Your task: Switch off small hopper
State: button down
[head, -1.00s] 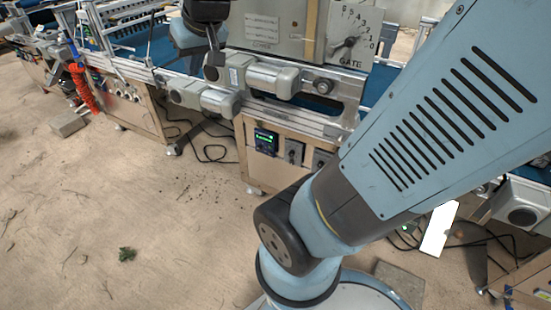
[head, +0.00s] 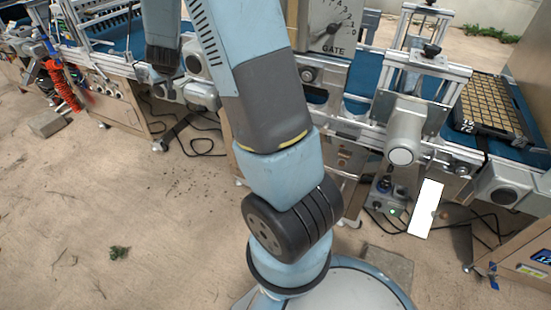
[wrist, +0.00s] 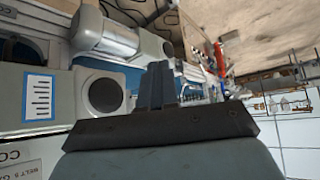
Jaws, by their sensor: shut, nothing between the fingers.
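A grey hopper box with a numbered GATE dial (head: 330,30) stands on the line at top centre in the head view, partly behind my arm. I cannot tell whether it is the small hopper. The control panel below it is hidden by my arm, so its switches do not show. My gripper (wrist: 158,85) shows in the wrist view with its fingers together and empty. It points toward grey motor housings, apart from them as far as I can tell. One motor (wrist: 104,35) lies at the upper left of that view, with a square housing with a round dark face (wrist: 102,95) below.
A seed tray (head: 490,103) sits on the blue belt at right. A floor box with a green light (head: 388,208), cables and a white panel (head: 426,208) stand right of my base. A red coiled hose (head: 62,85) hangs at left. The sandy floor at front left is mostly clear.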

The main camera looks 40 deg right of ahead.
jog(key=w+d+f+g+h, duration=0.1)
jog(key=d+f+h, duration=0.4)
jog(key=f, duration=1)
jog(key=w+d+f+h, duration=0.1)
jog(key=d+f+h, duration=0.2)
jog(key=d+f, duration=0.85)
jog(key=s+d+f+n+h, duration=0.3)
jog(key=s+f+h, duration=0.1)
jog(key=s+f, duration=0.6)
jog(key=s+d+f+n+h, duration=0.3)
jog(key=s+f+h, duration=0.1)
jog(key=s+f, duration=0.6)
notch_tip(320, 180, down, 4)
jog(key=shift+s+d+r+t, duration=0.15)
jog(key=shift+s+t, duration=0.15)
jog(key=shift+s, duration=0.1)
jog(key=shift+d+h, duration=0.1)
jog(key=shift+h, duration=0.2)
jog(key=x, duration=1.4)
